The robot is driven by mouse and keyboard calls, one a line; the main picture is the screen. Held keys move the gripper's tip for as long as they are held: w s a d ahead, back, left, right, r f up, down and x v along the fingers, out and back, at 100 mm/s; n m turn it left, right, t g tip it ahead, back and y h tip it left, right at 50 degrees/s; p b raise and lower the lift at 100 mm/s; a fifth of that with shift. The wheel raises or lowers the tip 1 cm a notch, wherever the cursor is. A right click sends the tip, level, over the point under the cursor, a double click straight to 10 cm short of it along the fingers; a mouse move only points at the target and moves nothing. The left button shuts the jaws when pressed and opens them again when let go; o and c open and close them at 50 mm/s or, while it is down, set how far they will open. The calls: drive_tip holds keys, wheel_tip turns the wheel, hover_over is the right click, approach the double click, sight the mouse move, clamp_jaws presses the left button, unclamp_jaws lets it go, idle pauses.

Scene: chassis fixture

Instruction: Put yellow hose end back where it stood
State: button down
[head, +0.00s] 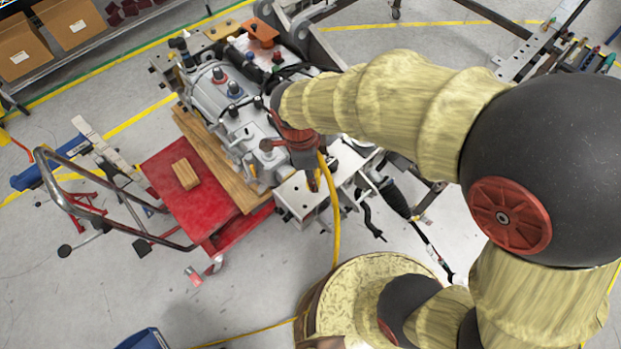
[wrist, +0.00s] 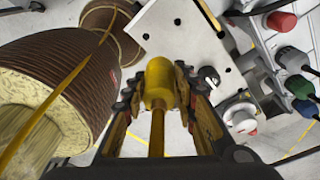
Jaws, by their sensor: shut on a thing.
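My gripper (wrist: 160,92) is shut on the yellow hose end (wrist: 159,78), with one jaw on each side of it in the wrist view. The yellow hose (wrist: 158,132) runs from it toward the camera. In the head view my gripper (head: 315,181) is over the pale metal plate with holes (head: 298,199), and the yellow hose (head: 335,225) hangs down beside it. The hose end itself is mostly hidden there by my wrist. In the wrist view the plate (wrist: 180,38) lies beyond the hose end; I cannot tell whether they touch.
A grey metal housing (head: 208,101) with colored caps stands to the left on wood planks (head: 200,140) over a red cart (head: 166,168). A small wooden block (head: 186,174) lies on the cart. A black cable and connector (head: 394,200) hang right of the plate.

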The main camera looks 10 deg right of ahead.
drive_tip(key=w+f, duration=0.2)
drive_tip(key=w+f+b, duration=0.1)
drive_tip(key=w+f, duration=0.1)
drive_tip(key=f, duration=0.1)
drive_tip(key=shift+f, duration=0.15)
drive_tip(key=shift+w+f, duration=0.1)
drive_tip(key=shift+f, duration=1.5)
drive_tip(key=shift+f+b, duration=0.1)
drive_tip(key=shift+b, duration=0.25)
drive_tip(key=c, duration=1.5)
unclamp_jaws()
drive_tip(key=shift+o, duration=0.4)
